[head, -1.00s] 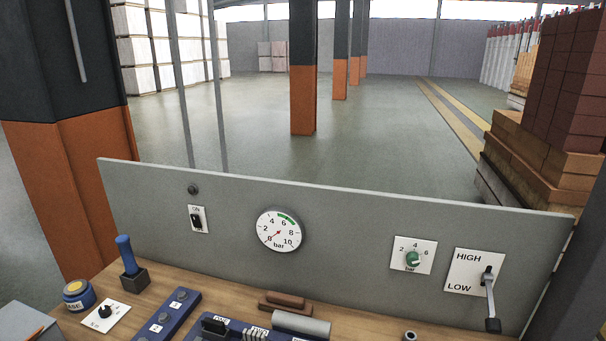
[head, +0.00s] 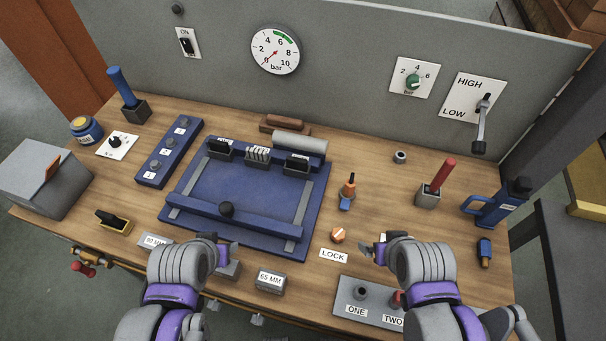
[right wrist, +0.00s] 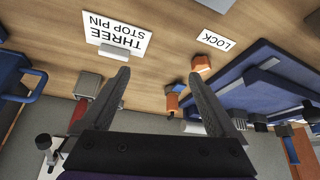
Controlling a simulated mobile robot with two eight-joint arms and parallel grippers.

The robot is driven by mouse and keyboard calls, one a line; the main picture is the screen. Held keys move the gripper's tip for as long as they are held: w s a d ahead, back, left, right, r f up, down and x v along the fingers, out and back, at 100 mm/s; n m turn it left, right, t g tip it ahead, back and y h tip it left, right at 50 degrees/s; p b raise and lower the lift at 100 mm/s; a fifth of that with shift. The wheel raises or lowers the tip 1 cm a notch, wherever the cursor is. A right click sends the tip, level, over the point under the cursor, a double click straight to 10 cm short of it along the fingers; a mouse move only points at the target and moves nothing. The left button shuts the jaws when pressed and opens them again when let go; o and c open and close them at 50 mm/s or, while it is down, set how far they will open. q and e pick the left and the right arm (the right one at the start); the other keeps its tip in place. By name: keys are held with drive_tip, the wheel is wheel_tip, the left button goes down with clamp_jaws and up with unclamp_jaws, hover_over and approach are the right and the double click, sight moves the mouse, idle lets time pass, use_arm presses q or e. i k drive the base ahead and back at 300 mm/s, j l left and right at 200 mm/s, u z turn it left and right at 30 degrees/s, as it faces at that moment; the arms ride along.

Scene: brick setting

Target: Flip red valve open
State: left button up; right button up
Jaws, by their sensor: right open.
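The red valve (head: 84,269) is a small red handle on a brass pipe at the front left edge of the workbench in the head view. Its exact handle angle is too small to tell. My left gripper (head: 229,248) is over the front of the bench, well right of the valve; its jaws are not clear. My right gripper (head: 371,251) is over the bench near the LOCK label, far from the valve. In the right wrist view my right gripper (right wrist: 163,95) is open with nothing between its fingers.
A blue fixture (head: 250,195) fills the bench middle. A grey box (head: 42,180) and a yellow-trimmed black-handled block (head: 113,222) are near the valve. Marked blocks such as the 65 MM block (head: 270,281) line the front. A grey panel (head: 340,65) closes the back.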

sight(78, 266)
drive_tip(key=k+u, duration=0.15)
drive_tip(key=u, duration=0.35)
drive_tip(key=k+u, duration=0.1)
drive_tip(key=u, duration=0.35)
drive_tip(key=k+j+u, duration=0.1)
drive_tip(key=u, duration=0.4)
drive_tip(key=k+j+u, duration=0.1)
drive_tip(key=u, duration=0.4)
drive_tip(key=i+j+u, duration=0.15)
drive_tip(key=u, duration=0.35)
drive_tip(key=i+u, duration=0.15)
drive_tip(key=u, duration=0.3)
drive_tip(key=j, duration=0.1)
